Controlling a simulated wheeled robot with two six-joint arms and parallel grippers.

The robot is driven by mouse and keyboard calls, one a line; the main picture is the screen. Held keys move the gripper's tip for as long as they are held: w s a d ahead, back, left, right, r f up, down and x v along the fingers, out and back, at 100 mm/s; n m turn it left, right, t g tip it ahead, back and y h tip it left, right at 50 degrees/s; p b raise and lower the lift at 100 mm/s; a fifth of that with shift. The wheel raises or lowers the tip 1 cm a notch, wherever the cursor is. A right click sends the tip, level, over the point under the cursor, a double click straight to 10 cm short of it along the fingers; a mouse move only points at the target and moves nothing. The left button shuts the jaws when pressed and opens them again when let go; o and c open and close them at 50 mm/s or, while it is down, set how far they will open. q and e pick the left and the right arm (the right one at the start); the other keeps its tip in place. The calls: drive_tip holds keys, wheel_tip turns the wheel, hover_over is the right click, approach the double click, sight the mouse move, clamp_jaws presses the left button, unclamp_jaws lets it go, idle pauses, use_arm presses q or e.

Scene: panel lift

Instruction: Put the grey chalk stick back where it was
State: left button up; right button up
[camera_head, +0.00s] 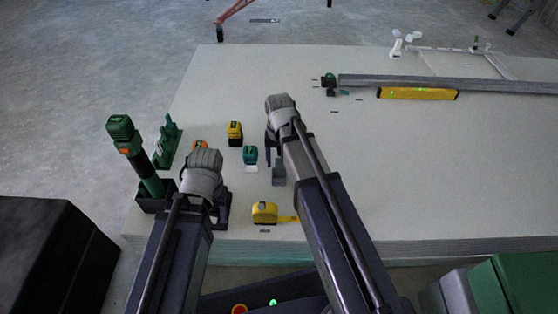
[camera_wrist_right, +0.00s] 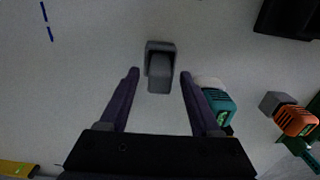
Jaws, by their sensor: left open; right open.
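A grey piece (camera_head: 279,172) that looks like the grey chalk stick lies on the pale panel, just below my right gripper (camera_head: 270,153) in the head view. In the right wrist view the grey piece (camera_wrist_right: 160,68) has a lighter narrow part and a darker, wider end. It shows ahead of and between the open fingers of my right gripper (camera_wrist_right: 158,85), with nothing held. I cannot tell its exact height or whether it is two parts. My left gripper (camera_head: 224,210) is open, low over the panel's front left, partly hidden by its own wrist.
A teal tool (camera_head: 250,154), a yellow tool (camera_head: 235,131) and an orange one (camera_head: 200,146) stand close left. A yellow tape measure (camera_head: 265,212) lies in front. A green-topped tool (camera_head: 121,130) stands in a black holder at left. The panel's right middle is clear.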

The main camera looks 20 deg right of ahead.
wheel_tip(320, 180, up, 11)
drive_tip(key=p, duration=1)
use_arm(q)
wheel_tip(320, 180, up, 10)
drive_tip(key=shift+r, duration=0.25)
use_arm(e)
drive_tip(key=s+a+n+h, duration=0.1)
drive_tip(key=s+a+n, duration=0.6)
drive_tip(key=s+a, duration=0.3)
drive_tip(key=s, duration=0.4)
drive_tip(key=shift+a+f, duration=0.15)
drive_tip(key=shift+f, duration=0.05)
use_arm(q)
drive_tip(key=shift+a, duration=0.1)
use_arm(e)
drive_tip(key=shift+s, duration=0.1)
